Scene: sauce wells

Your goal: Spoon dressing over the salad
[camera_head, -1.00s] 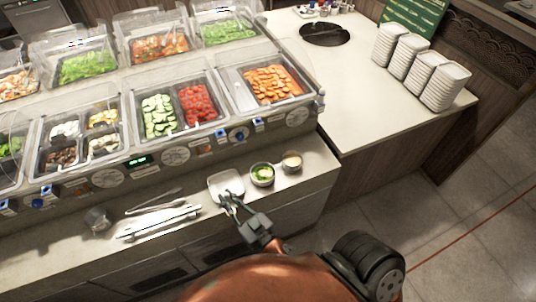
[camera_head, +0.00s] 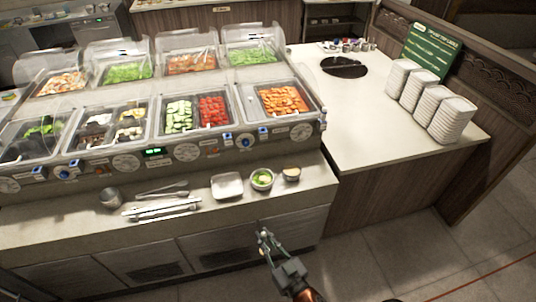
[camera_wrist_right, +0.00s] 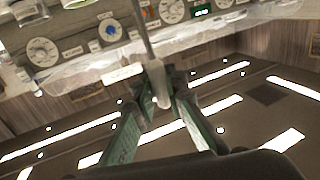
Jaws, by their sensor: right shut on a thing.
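A small round bowl with green salad (camera_head: 262,179) stands on the front ledge. Right beside it is a smaller cup with beige contents (camera_head: 291,174), which looks like the dressing. My right gripper (camera_head: 266,240) is in front of the ledge, apart from both. In the right wrist view, its fingers (camera_wrist_right: 160,95) are shut on a thin grey handle (camera_wrist_right: 147,40), which looks like a spoon's. The handle runs up past the top edge, so its far end is hidden there. In the head view the held spoon is too small to make out clearly. My left gripper is out of view.
A white square dish (camera_head: 227,193) sits left of the bowl. Tongs (camera_head: 163,209) and a metal cup (camera_head: 111,197) lie farther left. Salad wells with clear covers rise behind the ledge. Stacked white plates (camera_head: 448,118) stand on the right counter. Open floor lies in front.

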